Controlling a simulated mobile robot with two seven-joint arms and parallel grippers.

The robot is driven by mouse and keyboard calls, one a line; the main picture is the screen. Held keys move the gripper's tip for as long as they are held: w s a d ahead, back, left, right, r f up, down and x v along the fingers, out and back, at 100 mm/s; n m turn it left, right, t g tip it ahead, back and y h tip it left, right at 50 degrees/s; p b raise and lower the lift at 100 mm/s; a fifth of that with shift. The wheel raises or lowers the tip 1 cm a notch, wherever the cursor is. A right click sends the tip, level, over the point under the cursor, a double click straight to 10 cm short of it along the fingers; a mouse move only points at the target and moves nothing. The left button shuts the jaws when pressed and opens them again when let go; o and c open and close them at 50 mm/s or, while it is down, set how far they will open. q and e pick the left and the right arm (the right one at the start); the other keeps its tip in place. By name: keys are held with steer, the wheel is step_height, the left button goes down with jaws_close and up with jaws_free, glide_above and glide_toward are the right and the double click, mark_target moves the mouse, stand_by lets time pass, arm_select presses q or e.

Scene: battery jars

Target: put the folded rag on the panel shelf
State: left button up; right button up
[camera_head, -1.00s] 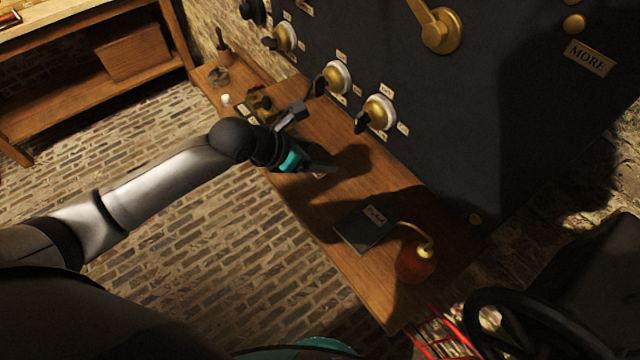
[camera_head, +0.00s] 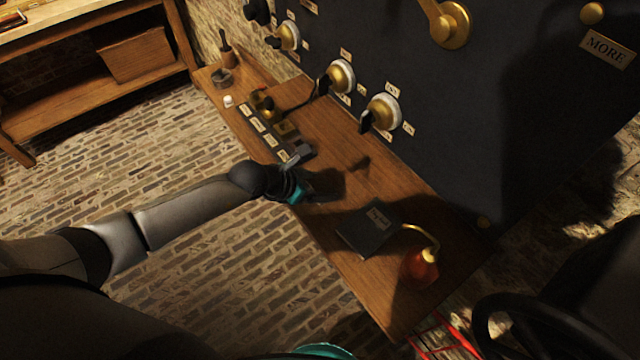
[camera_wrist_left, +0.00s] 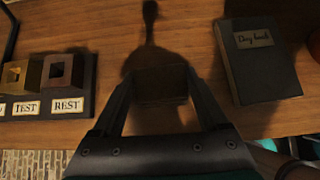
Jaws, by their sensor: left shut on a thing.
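My left gripper (camera_head: 308,188) is over the wooden panel shelf (camera_head: 375,170), near its front edge. In the left wrist view its two fingers (camera_wrist_left: 158,78) are apart, with a dark brown, flat-faced piece (camera_wrist_left: 160,86) between their tips. This looks like the folded rag, but it is in deep shadow and I cannot make out cloth. In the head view the arm and shadow hide it. I cannot tell whether it touches the shelf.
The dark panel (camera_head: 480,110) with knobs rises behind. Bare wood lies between strip and book.

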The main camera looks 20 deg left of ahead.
arm_select(q)
steer(key=shift+f, duration=0.15)
steer(key=o, duration=1.2)
steer(key=shift+o, duration=0.2)
steer(key=shift+r, duration=0.3)
steer(key=p+v, duration=0.2)
steer(key=v, duration=0.9)
steer(key=shift+s+a+r+p, duration=0.2)
steer(key=shift+s+r+p, duration=0.05)
steer(key=shift+p, duration=0.05)
